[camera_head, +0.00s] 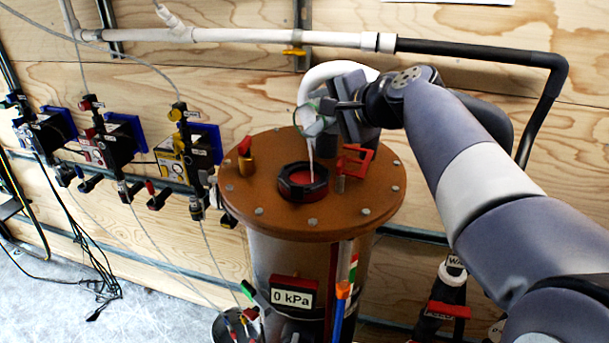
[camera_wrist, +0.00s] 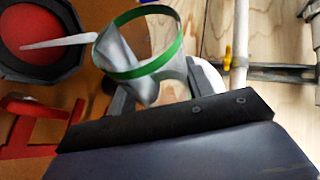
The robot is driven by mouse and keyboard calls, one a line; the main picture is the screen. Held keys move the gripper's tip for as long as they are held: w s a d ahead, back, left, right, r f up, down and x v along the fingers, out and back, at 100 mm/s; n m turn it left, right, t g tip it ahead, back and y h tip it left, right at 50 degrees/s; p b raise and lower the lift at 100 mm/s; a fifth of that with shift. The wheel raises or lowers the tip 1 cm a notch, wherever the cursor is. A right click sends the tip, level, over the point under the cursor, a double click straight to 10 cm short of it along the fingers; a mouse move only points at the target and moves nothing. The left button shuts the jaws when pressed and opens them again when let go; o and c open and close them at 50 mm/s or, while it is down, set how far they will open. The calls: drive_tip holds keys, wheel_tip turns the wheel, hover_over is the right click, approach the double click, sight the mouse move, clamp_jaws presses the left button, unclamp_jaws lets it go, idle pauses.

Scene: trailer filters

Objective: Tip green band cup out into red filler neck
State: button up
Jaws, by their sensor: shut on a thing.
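The green band cup (camera_wrist: 136,66) is clear with a green ring at its rim. It also shows in the head view (camera_head: 308,121), above the tank lid. My gripper (camera_head: 325,108) is shut on it and holds it strongly tilted. A white stream (camera_wrist: 62,42) runs from the cup's rim to the red filler neck. The filler neck (camera_head: 303,182) has a black collar around a red opening, and the stream ends in that opening in the head view. The neck also shows at the wrist view's upper left (camera_wrist: 30,35). What is left in the cup is unclear.
A red bracket (camera_head: 356,162) stands on the brown lid (camera_head: 262,218) right of the neck. A brass fitting with a red top (camera_head: 245,158) stands to its left. A white pipe (camera_head: 235,36) runs along the wall behind, and valve units hang at left.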

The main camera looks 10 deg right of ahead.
sight(315, 102)
drive_tip(key=shift+s+a+f+n+t+b, duration=0.25)
drive_tip(key=shift+n+t+b, duration=0.3)
drive_tip(key=shift+b, duration=1.65)
drive_tip(key=shift+s+a+r+n+t+b, duration=0.25)
drive_tip(key=shift+r+n+t+b, duration=0.3)
drive_tip(key=shift+b, duration=0.9)
drive_tip(key=shift+s+a+r+n+t+b, duration=0.1)
drive_tip(key=shift+s+r+n+t+b, duration=0.2)
drive_tip(key=shift+n+b, duration=0.75)
drive_tip(key=shift+s+a+r+n+t+b, duration=0.3)
drive_tip(key=shift+n+t+b, duration=0.25)
drive_tip(key=shift+b, duration=1.2)
drive_tip(key=shift+s+a+r+n+t+b, duration=0.2)
drive_tip(key=shift+s+n+t+b, duration=0.3)
drive_tip(key=shift+b, duration=1.25)
